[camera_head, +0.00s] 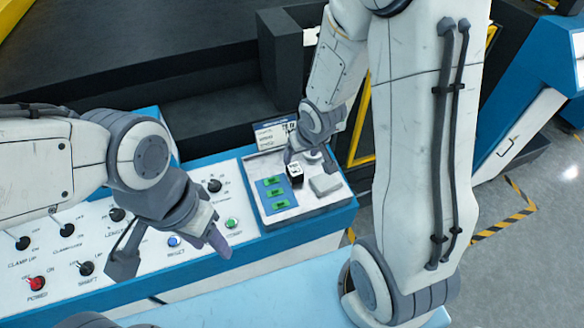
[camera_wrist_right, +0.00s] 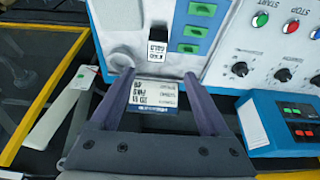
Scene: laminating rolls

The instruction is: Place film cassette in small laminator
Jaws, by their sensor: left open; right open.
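A small black block with a white printed face (camera_head: 295,174) stands in the grey tray (camera_head: 335,203) at the panel's right end. It may be the film cassette; I cannot tell for sure. It also shows in the right wrist view (camera_wrist_right: 158,48), beyond my fingertips. My right gripper (camera_head: 306,158) is open over the tray's far edge, near the block, with nothing held. In the wrist view its fingers (camera_wrist_right: 158,77) are spread apart. My left gripper (camera_head: 168,248) is open and empty above the control panel. No machine in view is clearly marked as the small laminator.
Green pieces on blue pads (camera_head: 276,193) and a grey block (camera_head: 325,184) share the tray. A printed card (camera_head: 270,135) stands behind it. Knobs and buttons cover the control panel (camera_head: 200,240). A blue button box (camera_wrist_right: 285,122) lies beyond the panel in the wrist view.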

